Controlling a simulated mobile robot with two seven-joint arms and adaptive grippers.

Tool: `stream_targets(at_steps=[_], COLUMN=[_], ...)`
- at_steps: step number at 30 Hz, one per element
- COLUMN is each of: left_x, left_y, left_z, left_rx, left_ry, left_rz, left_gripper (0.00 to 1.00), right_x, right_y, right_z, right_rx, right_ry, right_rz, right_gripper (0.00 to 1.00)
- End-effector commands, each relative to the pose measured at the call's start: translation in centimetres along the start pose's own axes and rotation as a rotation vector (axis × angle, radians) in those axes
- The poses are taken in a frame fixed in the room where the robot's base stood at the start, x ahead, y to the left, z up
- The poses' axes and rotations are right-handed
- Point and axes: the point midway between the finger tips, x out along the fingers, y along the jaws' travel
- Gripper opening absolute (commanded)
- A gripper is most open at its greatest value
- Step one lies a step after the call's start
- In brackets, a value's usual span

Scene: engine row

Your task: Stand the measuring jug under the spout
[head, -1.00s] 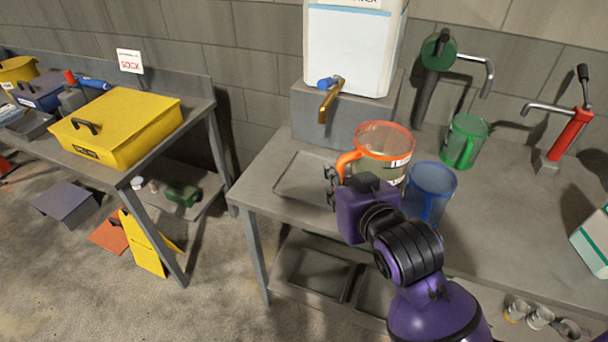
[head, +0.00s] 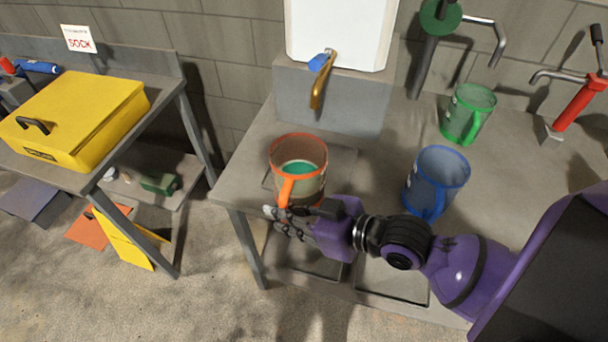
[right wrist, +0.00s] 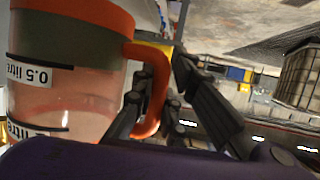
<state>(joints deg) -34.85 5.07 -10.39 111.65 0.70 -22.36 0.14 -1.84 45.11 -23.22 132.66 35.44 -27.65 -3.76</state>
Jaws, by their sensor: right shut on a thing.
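The clear measuring jug (head: 310,183) with an orange rim and handle is upright over the shallow tray (head: 342,160); I cannot tell whether it touches it. A teal patch shows inside. The brass spout (head: 320,82) with a blue tap sticks out from the white container (head: 340,30) on a grey block. The jug is in front of the spout and slightly left. My right gripper (head: 284,212) is shut on the jug's handle. In the right wrist view the jug (right wrist: 75,85) fills the left, with the fingers (right wrist: 150,100) around its handle. My left gripper is out of view.
A blue jug (head: 437,178) stands right of my right gripper and a green jug (head: 468,112) behind it. A green pump (head: 440,18) and a red pump (head: 580,105) stand at the back. A yellow box (head: 80,115) sits on the left table, across a gap.

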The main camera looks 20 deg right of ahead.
Motion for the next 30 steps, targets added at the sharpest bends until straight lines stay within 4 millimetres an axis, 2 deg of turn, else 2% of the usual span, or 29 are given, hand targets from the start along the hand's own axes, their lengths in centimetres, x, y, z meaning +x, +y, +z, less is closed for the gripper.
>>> stream_targets(at_steps=[1,9,15,20,25,30], left_x=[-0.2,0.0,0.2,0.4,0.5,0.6], left_y=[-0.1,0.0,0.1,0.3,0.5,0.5], left_z=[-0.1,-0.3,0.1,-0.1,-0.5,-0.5], left_rx=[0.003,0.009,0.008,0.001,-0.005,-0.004], left_ry=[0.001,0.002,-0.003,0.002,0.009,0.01], left_rz=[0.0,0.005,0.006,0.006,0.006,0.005], left_gripper=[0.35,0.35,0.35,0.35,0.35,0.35], right_x=[0.2,1.5,2.1,2.3,3.2,3.5], right_y=[1.5,8.1,11.1,11.7,11.7,11.7], right_z=[-0.6,-0.9,-0.9,-0.8,1.3,2.1], right_rx=[-0.012,-0.009,-0.005,-0.003,-0.002,-0.004], right_ry=[0.005,0.003,0.002,0.004,0.003,0.005], right_rz=[0.004,0.004,0.002,0.001,0.002,0.002], right_gripper=[0.0,0.0,0.0,0.0,0.0,0.0])
